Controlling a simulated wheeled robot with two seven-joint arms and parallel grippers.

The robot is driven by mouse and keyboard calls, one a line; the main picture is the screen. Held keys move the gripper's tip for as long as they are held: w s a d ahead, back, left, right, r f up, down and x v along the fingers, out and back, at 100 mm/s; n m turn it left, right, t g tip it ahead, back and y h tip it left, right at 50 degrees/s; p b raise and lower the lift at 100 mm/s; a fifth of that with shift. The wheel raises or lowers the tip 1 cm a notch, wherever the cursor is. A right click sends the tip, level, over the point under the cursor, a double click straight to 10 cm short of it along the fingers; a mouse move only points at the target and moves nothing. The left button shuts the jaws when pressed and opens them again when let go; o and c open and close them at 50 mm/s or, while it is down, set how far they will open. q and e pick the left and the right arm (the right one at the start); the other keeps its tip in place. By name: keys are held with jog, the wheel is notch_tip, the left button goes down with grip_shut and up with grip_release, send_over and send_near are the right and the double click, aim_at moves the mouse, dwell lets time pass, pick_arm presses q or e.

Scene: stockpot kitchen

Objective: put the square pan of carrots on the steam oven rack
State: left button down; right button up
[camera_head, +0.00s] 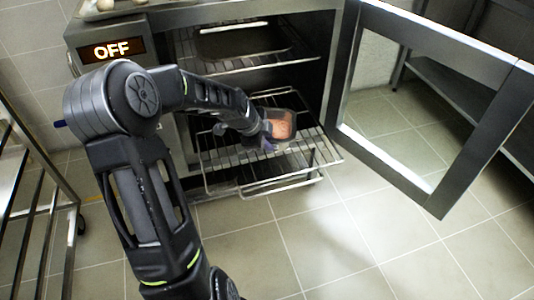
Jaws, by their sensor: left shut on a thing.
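The steam oven (153,38) stands open at the top of the view, with its display reading OFF. Its lower wire rack (215,160) is slid out in front of the opening. My left arm reaches in from the left, and my left gripper (274,141) is at the right part of this rack. It is shut on the small square pan (293,115) with orange carrots. The pan is over the rack; I cannot tell whether it touches the wires. The gripper and forearm hide part of the pan and rack. My right gripper is not in view.
The oven door (437,185) is swung wide open to the right. An upper rack (260,65) with a dark tray is inside the oven. A metal rack (75,205) stands at the left, steel shelves (450,85) at the right. The floor in front is clear.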

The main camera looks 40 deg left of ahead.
pick_arm(q)
jog(key=shift+w, duration=0.1)
notch_tip(320, 180, down, 5)
jog(key=shift+b, duration=0.9)
jog(key=c, duration=1.4)
grip_release()
jog(key=shift+r, duration=0.1)
jog(key=shift+p+v, duration=2.3)
jog(key=shift+v, duration=3.6)
